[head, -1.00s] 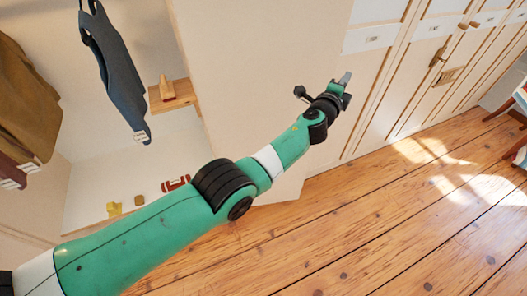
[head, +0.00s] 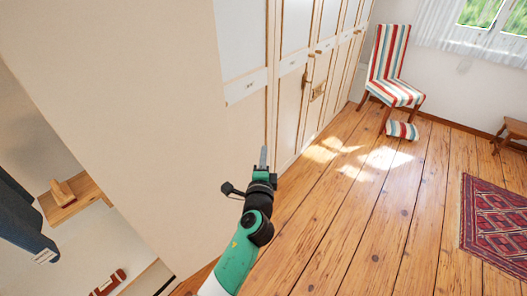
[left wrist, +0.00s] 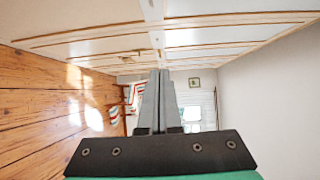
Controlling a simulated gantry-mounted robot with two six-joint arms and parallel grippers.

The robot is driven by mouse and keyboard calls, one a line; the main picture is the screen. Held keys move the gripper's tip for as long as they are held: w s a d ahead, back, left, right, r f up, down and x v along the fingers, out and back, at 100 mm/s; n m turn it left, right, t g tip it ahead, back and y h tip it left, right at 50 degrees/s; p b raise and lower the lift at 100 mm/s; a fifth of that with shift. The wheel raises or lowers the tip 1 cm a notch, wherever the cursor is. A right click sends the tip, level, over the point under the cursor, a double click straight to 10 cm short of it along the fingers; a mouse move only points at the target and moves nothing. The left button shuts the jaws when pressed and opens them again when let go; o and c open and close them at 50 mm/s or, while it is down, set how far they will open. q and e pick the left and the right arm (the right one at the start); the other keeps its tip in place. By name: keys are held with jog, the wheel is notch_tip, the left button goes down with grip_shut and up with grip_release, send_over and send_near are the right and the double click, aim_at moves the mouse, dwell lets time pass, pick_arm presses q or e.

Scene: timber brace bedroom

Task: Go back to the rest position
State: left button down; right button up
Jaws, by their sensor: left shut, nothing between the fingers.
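My left gripper (head: 263,157) is shut and empty, at the end of my green arm, which comes up from the bottom of the head view. It is in the air in front of the cream wardrobe doors (head: 297,100), apart from them as far as I can tell. In the left wrist view the two grey fingers (left wrist: 160,95) lie together with nothing between them. My right gripper is not in either view.
A striped chair (head: 392,70) stands at the back with a striped cushion (head: 401,130) on the floor. A patterned rug (head: 492,225) and a small wooden stool (head: 512,132) are at right. An open closet with dark clothing (head: 22,225) is at left. The wooden floor (head: 390,200) between is clear.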

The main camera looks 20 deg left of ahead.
pick_arm(q)
jog(key=shift+a, duration=0.1)
jog(key=s+a+r+n+t+y, duration=0.1)
jog(key=s+a+r+n+t, duration=0.2)
jog(key=r, duration=0.9)
jog(key=s+a+r+n+t+y, duration=0.15)
jog(key=s+r+n, duration=0.35)
jog(key=r, duration=0.6)
jog(key=s+d+r+n+t+h+p, duration=0.1)
jog(key=s+d+r+n+t+h, duration=0.3)
jog(key=s+r, duration=0.55)
jog(key=s+d+r+n+t+h, duration=0.2)
jog(key=s+r+h, duration=0.5)
jog(key=s, duration=0.4)
notch_tip(320, 180, up, 17)
jog(key=y+p, duration=0.1)
jog(key=p, duration=1.6)
jog(key=shift+a+r, duration=0.15)
